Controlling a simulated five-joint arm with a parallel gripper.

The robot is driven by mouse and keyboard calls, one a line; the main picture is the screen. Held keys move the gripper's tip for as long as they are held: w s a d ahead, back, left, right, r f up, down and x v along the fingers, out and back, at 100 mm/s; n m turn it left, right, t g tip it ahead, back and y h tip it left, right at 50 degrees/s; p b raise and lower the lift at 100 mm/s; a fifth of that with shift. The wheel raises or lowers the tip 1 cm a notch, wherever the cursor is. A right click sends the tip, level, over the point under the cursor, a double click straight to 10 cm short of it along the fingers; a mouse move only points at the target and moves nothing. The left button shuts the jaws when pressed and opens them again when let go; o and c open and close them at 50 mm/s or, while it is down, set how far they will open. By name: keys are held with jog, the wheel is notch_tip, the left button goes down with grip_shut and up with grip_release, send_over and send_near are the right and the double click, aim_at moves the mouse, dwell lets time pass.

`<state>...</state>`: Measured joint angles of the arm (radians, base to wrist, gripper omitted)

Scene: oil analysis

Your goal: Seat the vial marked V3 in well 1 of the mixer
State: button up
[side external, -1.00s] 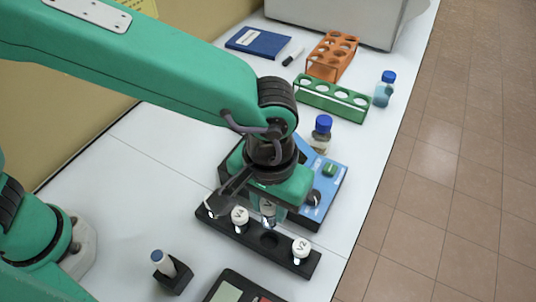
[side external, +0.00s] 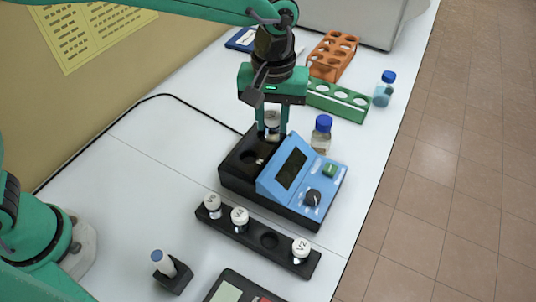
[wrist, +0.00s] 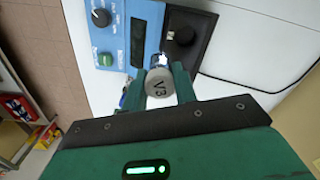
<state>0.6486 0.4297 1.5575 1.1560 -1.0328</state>
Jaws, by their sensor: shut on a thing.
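In the side view the vial (side external: 272,119) is at the back part of the mixer (side external: 235,184), which has a black base and a blue control panel. One dark, empty well (side external: 250,158) shows on the base, to the left of the held vial. An open well also shows in the wrist view (wrist: 183,36). I cannot tell whether the vial's lower end is over or inside a well; the fingers hide it.
A black vial rack (side external: 226,228) in front of the mixer holds several white-capped vials and one empty hole. A blue-capped bottle (side external: 321,133) stands close behind the mixer. Green (side external: 338,101) and orange (side external: 333,56) racks are further back.

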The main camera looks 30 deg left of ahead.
jog(key=w+a+r+n, duration=0.1)
jog(key=w+a, duration=0.3)
jog(key=shift+w+r+n, duration=0.15)
jog(key=shift+w+n, duration=0.1)
jog(key=shift+n, duration=0.05)
jog(key=shift+f, duration=2.75)
jog(key=shift+f, duration=1.2)
dwell(0.8)
jog(key=o, duration=1.4)
